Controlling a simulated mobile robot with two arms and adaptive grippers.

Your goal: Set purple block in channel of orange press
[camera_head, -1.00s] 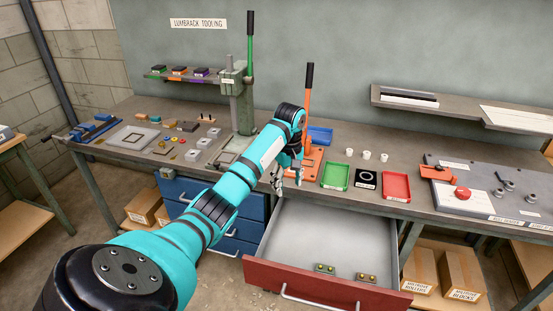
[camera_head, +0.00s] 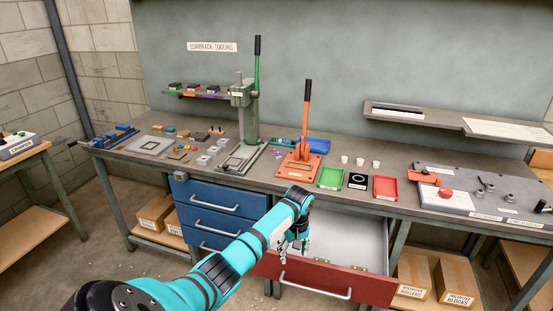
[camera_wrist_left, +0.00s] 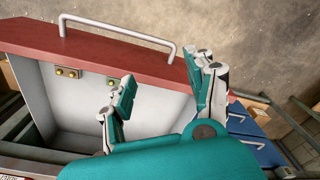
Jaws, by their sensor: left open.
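The orange press (camera_head: 301,166) stands on the bench with its long black-handled lever (camera_head: 307,112) upright. Its channel is too small to make out. On the small wall shelf at the back left, a dark block with a purple lower part (camera_head: 213,89) sits at the right of similar green and orange ones; I cannot tell whether it is the purple block. My left gripper (camera_head: 291,252) is open and empty, low in front of the bench by the open drawer. My right gripper is not in view.
The grey drawer with a red front (camera_head: 330,279) sticks out below the bench, under my left arm. A green press (camera_head: 246,130) stands left of the orange one. Green (camera_head: 330,178) and red (camera_head: 385,188) trays and white cups (camera_head: 360,161) are to the right.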

